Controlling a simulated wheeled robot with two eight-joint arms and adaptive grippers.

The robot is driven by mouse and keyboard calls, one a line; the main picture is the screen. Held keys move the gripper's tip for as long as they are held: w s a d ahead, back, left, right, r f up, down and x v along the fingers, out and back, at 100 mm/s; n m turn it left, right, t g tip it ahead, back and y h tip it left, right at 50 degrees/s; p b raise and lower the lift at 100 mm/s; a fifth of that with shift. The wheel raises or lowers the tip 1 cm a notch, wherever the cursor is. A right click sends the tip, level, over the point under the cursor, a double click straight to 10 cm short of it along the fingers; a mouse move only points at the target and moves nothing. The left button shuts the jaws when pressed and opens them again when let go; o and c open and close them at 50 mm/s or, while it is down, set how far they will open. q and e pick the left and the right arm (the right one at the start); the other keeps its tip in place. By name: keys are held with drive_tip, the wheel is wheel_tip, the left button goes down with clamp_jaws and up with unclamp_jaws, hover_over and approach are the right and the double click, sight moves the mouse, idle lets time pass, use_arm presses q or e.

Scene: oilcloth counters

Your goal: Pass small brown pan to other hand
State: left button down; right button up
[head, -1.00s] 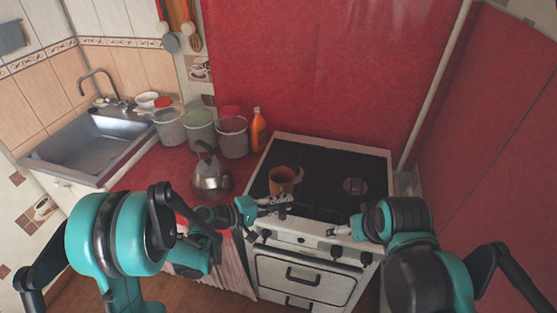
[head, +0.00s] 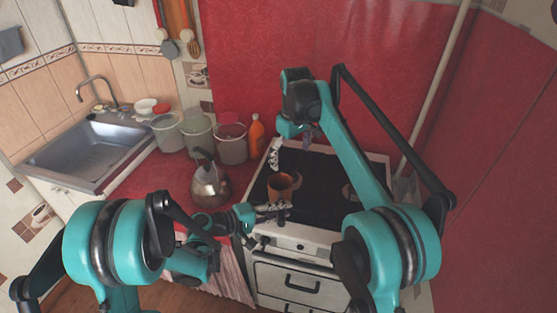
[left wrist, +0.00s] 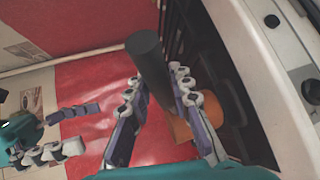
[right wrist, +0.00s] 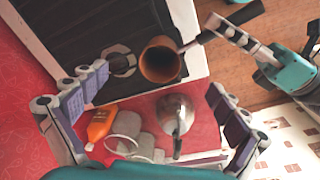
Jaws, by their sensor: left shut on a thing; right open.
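The small brown pan (head: 279,187) is over the front left of the stove in the head view. In the right wrist view the pan (right wrist: 160,62) shows its open top, with its dark handle toward my left gripper. My left gripper (head: 272,210) is shut on the pan; in the left wrist view its fingers (left wrist: 165,105) are around the dark handle (left wrist: 148,65), and the orange-brown body (left wrist: 195,118) is partly hidden behind a finger. My right gripper (head: 292,146) is open and empty above the back left of the stove, its spread fingers (right wrist: 158,105) apart from the pan.
The stove (head: 325,172) has a black top. A kettle (head: 210,188), several buckets (head: 198,137) and an orange bottle (head: 256,135) stand on the red counter left of it. The red wall (head: 300,40) rises behind the stove. A sink (head: 85,150) is at the far left.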

drive_tip(key=shift+n+g, duration=0.5)
drive_tip(key=shift+n, duration=0.2)
drive_tip(key=a+f, duration=0.1)
drive_tip(key=f, duration=0.4)
drive_tip(key=w+a+f, duration=0.1)
drive_tip(key=f, duration=0.4)
drive_tip(key=w+a+f, duration=0.1)
drive_tip(key=f, duration=0.4)
drive_tip(key=shift+w+a+f, duration=0.1)
drive_tip(key=shift+a+f, duration=0.15)
drive_tip(key=shift+a, duration=0.15)
drive_tip(key=c, duration=1.8)
use_arm(q)
drive_tip(key=c, duration=1.3)
unclamp_jaws()
use_arm(e)
drive_tip(key=shift+r, duration=0.1)
drive_tip(key=shift+c, duration=0.2)
use_arm(q)
drive_tip(key=shift+o, duration=0.2)
